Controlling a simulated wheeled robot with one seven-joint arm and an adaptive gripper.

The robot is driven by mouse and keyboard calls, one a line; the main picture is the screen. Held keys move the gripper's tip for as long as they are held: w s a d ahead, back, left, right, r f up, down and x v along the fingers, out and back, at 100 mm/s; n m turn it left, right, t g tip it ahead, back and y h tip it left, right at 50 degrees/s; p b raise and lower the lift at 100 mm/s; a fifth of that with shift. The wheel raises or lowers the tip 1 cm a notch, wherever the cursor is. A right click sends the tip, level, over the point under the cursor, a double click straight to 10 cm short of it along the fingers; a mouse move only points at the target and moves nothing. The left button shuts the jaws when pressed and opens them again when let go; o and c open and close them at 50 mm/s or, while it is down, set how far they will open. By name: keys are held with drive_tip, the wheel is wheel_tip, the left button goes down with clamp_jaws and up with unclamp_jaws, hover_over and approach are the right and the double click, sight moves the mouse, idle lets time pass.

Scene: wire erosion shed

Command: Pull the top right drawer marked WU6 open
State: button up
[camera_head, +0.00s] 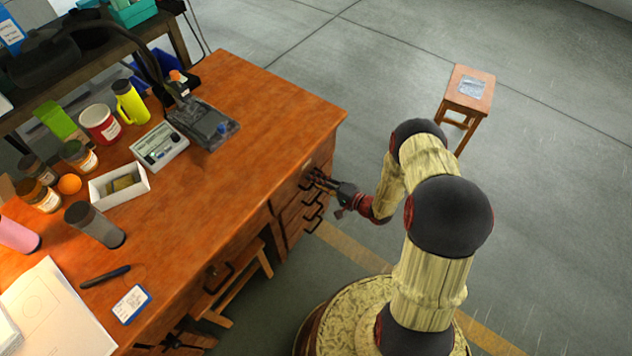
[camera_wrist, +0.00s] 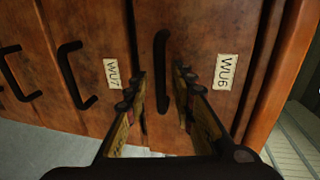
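The drawer marked WU6 is the top one in the right-hand stack of the wooden desk, and its front looks shut. Its WU6 label (camera_wrist: 226,71) shows in the wrist view, where the drawers appear turned sideways. Its black bar handle (camera_wrist: 162,75) stands between the labels WU6 and WU7. My gripper (camera_wrist: 160,85) is open, with one finger on each side of this handle in the picture. I cannot tell whether either finger touches it. In the head view my gripper (camera_head: 318,181) is at the top of the drawer stack, and its fingers partly hide the handle.
The WU7 drawer's handle (camera_wrist: 75,75) is beside the fingers, with another handle (camera_wrist: 18,74) beyond. The desk top (camera_head: 265,115) overhangs the drawers and carries jars, a white box (camera_head: 118,187) and a black device (camera_head: 203,122). A stool (camera_head: 468,90) stands on otherwise clear floor.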

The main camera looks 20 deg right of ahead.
drive_tip(key=shift+c, duration=1.3)
clamp_jaws()
